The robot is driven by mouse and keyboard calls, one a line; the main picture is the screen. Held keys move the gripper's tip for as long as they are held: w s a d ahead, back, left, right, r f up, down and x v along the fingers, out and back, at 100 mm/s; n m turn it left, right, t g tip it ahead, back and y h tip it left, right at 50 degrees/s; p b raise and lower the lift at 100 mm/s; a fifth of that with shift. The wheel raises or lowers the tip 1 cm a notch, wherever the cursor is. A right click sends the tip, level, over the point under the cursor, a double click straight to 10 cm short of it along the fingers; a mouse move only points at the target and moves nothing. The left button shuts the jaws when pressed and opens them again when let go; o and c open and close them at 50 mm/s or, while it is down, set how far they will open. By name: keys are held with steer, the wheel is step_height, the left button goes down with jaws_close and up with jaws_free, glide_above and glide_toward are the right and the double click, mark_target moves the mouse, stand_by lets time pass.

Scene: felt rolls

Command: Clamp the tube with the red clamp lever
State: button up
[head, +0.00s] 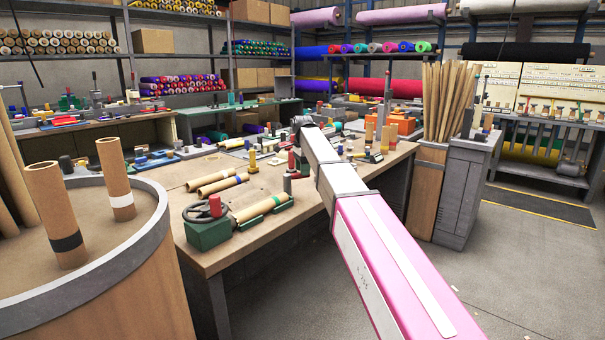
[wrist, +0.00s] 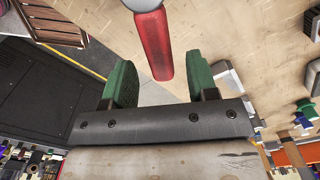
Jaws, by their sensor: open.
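A brown tube (head: 252,211) lies in this cradle on the workbench. In the wrist view a red lever (wrist: 154,45) with a pale grey end shows between the green pads of my open gripper (wrist: 158,62). The pads stand apart on both sides of it; I see no contact and cannot tell its depth. In the head view my arm reaches over the bench, and the fingers are not clearly visible.
A green box with a red knob (head: 215,205) and a dark wheel stands at the bench's near corner. Loose tubes (head: 222,185) lie behind the cradle. A round table (head: 130,262) with two upright tubes is at the left. Open floor (head: 510,260) lies to the right.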

steer(key=shift+f, duration=0.95)
jaws_close()
